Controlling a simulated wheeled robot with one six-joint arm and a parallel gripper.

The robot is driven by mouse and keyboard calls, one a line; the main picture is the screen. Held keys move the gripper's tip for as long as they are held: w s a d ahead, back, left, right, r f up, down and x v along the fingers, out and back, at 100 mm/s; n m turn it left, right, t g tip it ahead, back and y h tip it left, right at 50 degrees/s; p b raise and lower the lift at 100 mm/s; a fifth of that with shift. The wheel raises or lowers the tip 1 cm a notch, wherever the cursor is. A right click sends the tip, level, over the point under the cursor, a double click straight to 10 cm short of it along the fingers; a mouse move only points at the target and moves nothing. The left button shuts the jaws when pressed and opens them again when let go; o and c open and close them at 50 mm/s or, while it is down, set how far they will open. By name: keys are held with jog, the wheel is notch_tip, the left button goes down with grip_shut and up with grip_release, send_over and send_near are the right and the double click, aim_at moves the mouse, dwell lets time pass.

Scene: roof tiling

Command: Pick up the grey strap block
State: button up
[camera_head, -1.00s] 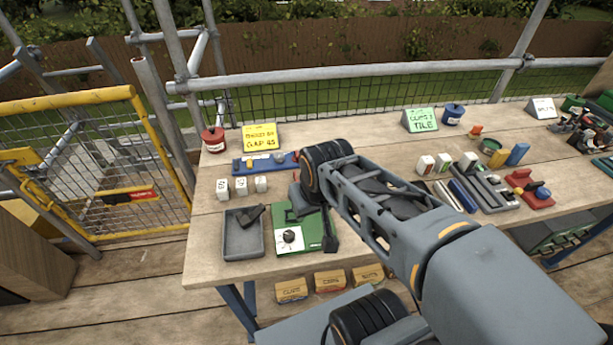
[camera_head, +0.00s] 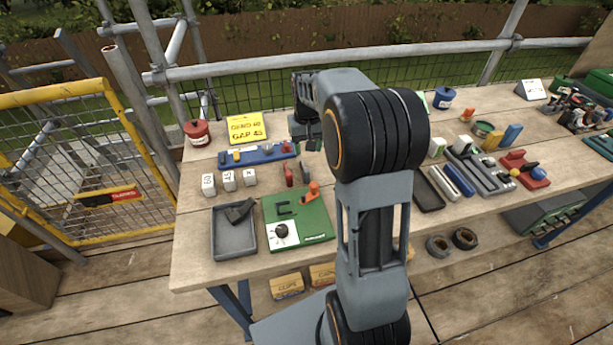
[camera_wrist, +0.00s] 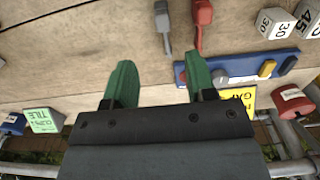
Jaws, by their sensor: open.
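A small grey piece with a block end and a narrow strap-like end (camera_wrist: 163,22) lies on the table at the top of the wrist view; it looks like the grey strap block. In the head view it shows (camera_head: 305,172) behind the green board. A similar red piece (camera_wrist: 202,20) lies beside it, apart. My gripper (camera_wrist: 160,82) is open and empty, with green fingertips. The grey piece lies beyond the fingertips, roughly in line with the space between them. In the head view my gripper (camera_head: 308,132) is above the table's back part, partly hidden by my arm.
A blue rail (camera_wrist: 240,66) with coloured pieces lies close beside the fingers. White numbered cubes (camera_head: 229,180), a grey tray (camera_head: 234,246) and a green board (camera_head: 318,226) stand nearer the front. A yellow sign (camera_head: 246,128) and a red pot (camera_head: 197,132) are at the back left.

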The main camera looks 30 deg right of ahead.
aim_at(307, 168)
jog(key=f, duration=1.1)
jog(key=shift+a+f, duration=0.2)
jog(key=shift+f, duration=0.05)
grip_shut()
